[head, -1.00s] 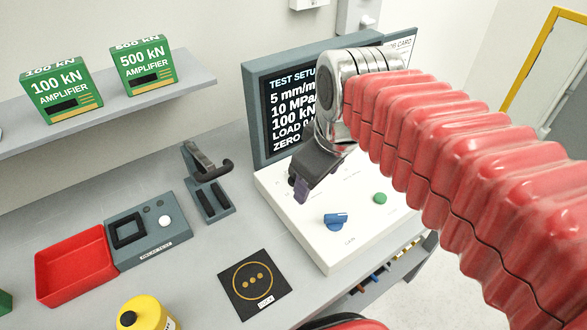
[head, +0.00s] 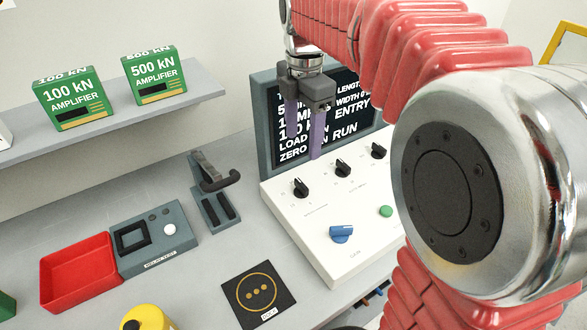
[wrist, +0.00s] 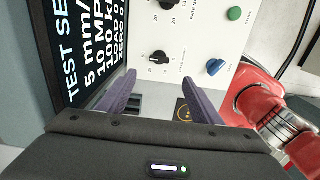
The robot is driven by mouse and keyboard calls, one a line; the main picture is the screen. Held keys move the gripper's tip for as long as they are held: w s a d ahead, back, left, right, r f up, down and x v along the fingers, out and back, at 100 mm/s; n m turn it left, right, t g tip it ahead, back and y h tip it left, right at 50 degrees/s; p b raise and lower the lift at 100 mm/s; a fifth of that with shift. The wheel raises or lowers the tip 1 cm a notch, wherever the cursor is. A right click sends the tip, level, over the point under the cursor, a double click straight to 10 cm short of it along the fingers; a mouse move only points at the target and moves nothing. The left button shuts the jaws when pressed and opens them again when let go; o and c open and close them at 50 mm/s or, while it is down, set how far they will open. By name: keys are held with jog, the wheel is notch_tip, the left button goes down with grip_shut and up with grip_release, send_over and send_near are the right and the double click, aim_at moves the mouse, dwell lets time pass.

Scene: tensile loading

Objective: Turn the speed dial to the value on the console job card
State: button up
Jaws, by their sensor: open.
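The white console (head: 300,225) carries three black dials in a row: a left dial (head: 300,187), a middle dial (head: 342,167) and a right dial (head: 378,150). Their labels are too small to tell which is the speed dial in the head view. My gripper (head: 304,147) is open and empty, its purple fingers pointing down in front of the screen, above the left dial and apart from it. In the wrist view, a black dial (wrist: 158,58) with a number scale shows just beyond and between my fingers (wrist: 160,84).
A blue knob (head: 341,234) and a green button (head: 386,211) sit on the console's front. The screen (head: 345,125) stands upright behind the dials. A lever stand (head: 212,190), a grey box (head: 150,240) and a red tray (head: 78,272) are to the left.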

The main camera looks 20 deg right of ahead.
aim_at(302, 184)
jog(key=shift+f, duration=0.15)
notch_tip(302, 184, down, 14)
jog(key=shift+r, duration=0.2)
dwell(0.7)
jog(key=shift+c, duration=0.2)
